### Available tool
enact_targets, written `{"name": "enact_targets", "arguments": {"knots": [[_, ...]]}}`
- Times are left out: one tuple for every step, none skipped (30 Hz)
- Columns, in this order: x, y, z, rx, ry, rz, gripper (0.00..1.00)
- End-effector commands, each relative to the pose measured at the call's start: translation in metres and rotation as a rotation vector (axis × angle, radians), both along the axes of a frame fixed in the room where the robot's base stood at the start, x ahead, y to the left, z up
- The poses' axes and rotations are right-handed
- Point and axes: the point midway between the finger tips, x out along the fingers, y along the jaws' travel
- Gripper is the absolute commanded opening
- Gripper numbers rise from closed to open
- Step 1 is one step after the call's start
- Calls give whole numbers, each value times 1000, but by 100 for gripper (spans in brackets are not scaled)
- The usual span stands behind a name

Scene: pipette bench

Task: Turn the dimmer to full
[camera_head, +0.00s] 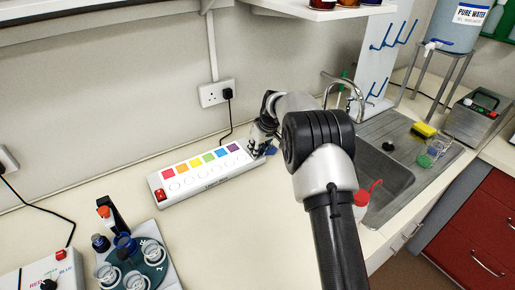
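A white box (190,189) lies on the bench, with a row of coloured squares, circles below them and a red switch (160,195) at its left end. A dimmer knob is not clearly seen; the box's right end is partly covered by my gripper. My gripper (262,146) is at that right end, small and dark in the picture. A small blue part (270,151) shows beside it, and I cannot tell what it belongs to. Whether the fingers touch anything or are apart cannot be made out.
A wall socket (214,93) with a black plug and cable is behind the box. A round tube holder (138,262) stands at the front left. A sink (385,172) with a red-capped bottle (366,197) near it is right of my arm. Bare bench lies in front of the box.

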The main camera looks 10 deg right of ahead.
Motion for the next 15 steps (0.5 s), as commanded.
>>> {"name": "enact_targets", "arguments": {"knots": [[-1, 1, 2, -1, 1, -20, 0], [-1, 1, 2, -1, 2, -35, 0], [-1, 1, 2, -1, 1, -60, 0], [-1, 2, 2, -1, 2, -79, 0], [-1, 2, 2, -2, 2, -100, 0], [-1, 2, 3, -1, 1, -130, 0], [-1, 2, 3, -2, 3, -153, 0], [-1, 2, 3, -2, 2, -178, 0], [-1, 2, 3, -2, 1, -212, 0], [-1, 3, 3, -2, 2, -235, 0], [-1, 3, 3, -3, 1, -259, 0], [-1, 3, 3, -2, 2, -293, 0], [-1, 3, 2, -2, 1, -316, 0], [-1, 3, 2, -2, 1, -341, 0], [-1, 3, 2, -3, 1, -371, 0]]}}
